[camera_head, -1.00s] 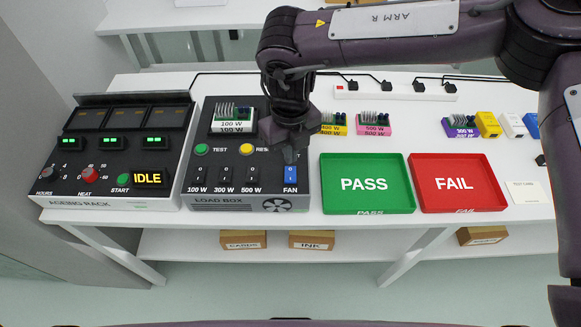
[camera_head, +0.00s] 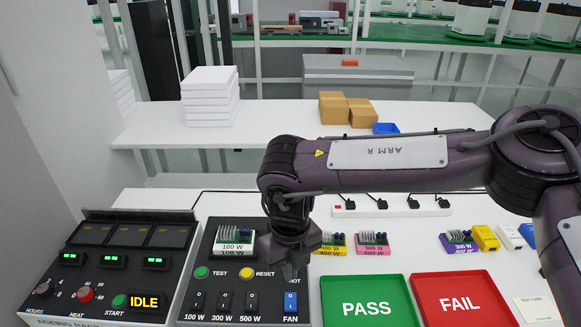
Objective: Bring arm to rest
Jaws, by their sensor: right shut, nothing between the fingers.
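My right arm, marked ARM R (camera_head: 388,152), reaches in from the right above the white table. Its gripper (camera_head: 296,268) is shut and empty. It points down over the right edge of the load box (camera_head: 222,270), above and behind the blue FAN switch (camera_head: 291,300), apparently apart from it. A 100 W card (camera_head: 234,243) sits in the slot at the back of the load box. My left gripper is not in view.
The ageing rack (camera_head: 110,268) at left shows IDLE. A green PASS tray (camera_head: 368,301) and red FAIL tray (camera_head: 461,299) look empty. Yellow (camera_head: 333,245) and pink (camera_head: 373,244) cards stand behind them. A power strip (camera_head: 390,207) lies farther back.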

